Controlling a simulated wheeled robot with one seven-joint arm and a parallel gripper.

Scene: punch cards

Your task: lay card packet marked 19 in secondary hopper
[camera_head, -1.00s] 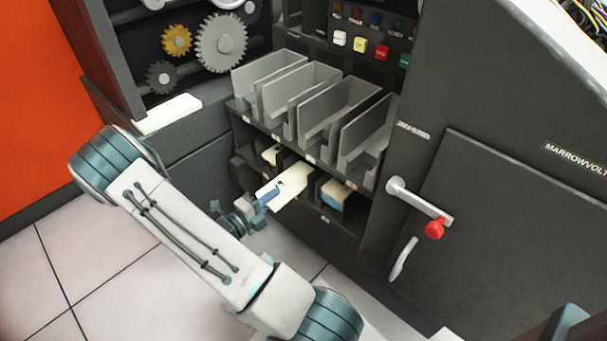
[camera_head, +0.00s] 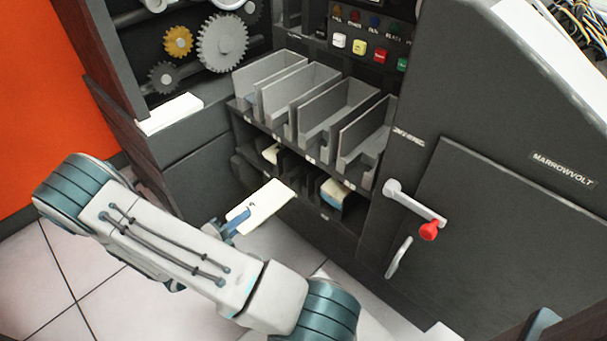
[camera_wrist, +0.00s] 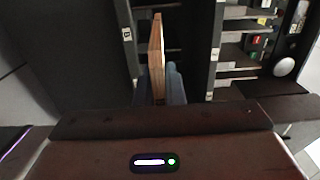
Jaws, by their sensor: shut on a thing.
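My gripper (camera_head: 236,227) is shut on a cream card packet (camera_head: 264,203), which it holds out in front of the lower row of compartments. The packet's dark mark is too small to read. In the wrist view the packet (camera_wrist: 156,48) shows edge-on as a thin tan stack, with a blue-grey finger (camera_wrist: 175,84) of my gripper beside it. Grey open-topped hoppers (camera_head: 322,112) stand in a row above the compartments. Their small labels cannot be read, so I cannot tell which is the secondary hopper.
Other packets sit in the lower compartments, one at left (camera_head: 271,153) and one at right (camera_head: 335,191). A white slab (camera_head: 170,113) lies on a ledge below the gears (camera_head: 221,42). A red-knobbed lever (camera_head: 428,229) juts out at right. The floor in front is clear.

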